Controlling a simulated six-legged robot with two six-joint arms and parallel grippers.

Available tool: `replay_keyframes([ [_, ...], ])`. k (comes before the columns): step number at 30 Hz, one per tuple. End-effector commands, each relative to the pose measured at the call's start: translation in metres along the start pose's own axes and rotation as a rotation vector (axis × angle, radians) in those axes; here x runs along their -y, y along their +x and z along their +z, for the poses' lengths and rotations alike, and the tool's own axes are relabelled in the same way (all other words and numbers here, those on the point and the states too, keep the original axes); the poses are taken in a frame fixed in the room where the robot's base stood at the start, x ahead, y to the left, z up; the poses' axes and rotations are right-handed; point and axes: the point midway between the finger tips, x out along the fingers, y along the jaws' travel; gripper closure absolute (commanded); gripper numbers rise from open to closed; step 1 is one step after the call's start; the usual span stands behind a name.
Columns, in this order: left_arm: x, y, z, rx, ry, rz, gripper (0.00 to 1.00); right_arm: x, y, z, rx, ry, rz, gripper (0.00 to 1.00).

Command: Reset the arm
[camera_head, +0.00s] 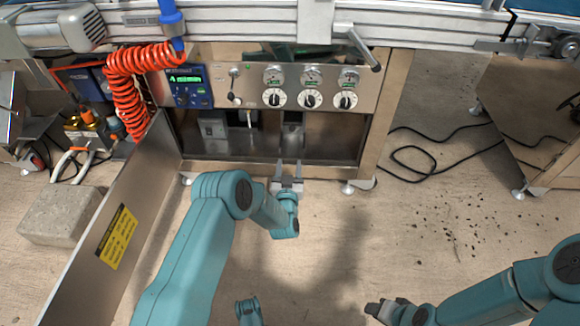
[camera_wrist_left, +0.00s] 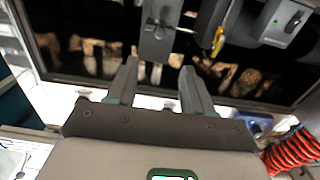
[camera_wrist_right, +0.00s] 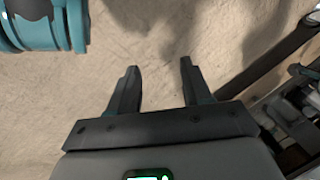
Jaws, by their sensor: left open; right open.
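My left gripper (camera_head: 288,172) is open in front of the dark lower opening of the tray seeder (camera_head: 225,92). Its two fingers point at the opening, and nothing shows between them. In the left wrist view the open left gripper (camera_wrist_left: 158,85) faces a dark space with a grey bracket (camera_wrist_left: 157,35) straight ahead. My right gripper (camera_head: 376,308) is low at the right of the head view, over the floor. In the right wrist view the right gripper (camera_wrist_right: 160,80) is open and empty, with bare floor beyond its fingers.
The control panel (camera_head: 300,90) has gauges and knobs. A red coiled hose (camera_head: 125,85) hangs at left. An open door panel (camera_head: 115,235) with a yellow label stands left of my left arm. A stone block (camera_head: 62,215) lies on the floor. Black cables (camera_head: 430,160) lie at right.

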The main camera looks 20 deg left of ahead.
Motion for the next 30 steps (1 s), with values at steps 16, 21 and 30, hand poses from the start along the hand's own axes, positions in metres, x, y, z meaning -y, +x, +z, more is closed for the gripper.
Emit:
replay_keyframes([
  [16, 0.017, 0.011, -0.135, -0.03, -0.004, -0.025, 0.48, 0.039, -0.1, -0.017, 0.007, -0.006, -0.002, 0.51],
  [21, 0.026, -0.001, -0.216, 0.03, 0.003, -0.005, 0.48, 0.067, -0.17, -0.023, 0.024, -0.01, -0.003, 0.51],
  [30, 0.022, -0.068, -0.307, 0.381, -0.032, 0.13, 0.48, 0.113, -0.291, -0.025, 0.079, -0.015, -0.005, 0.51],
])
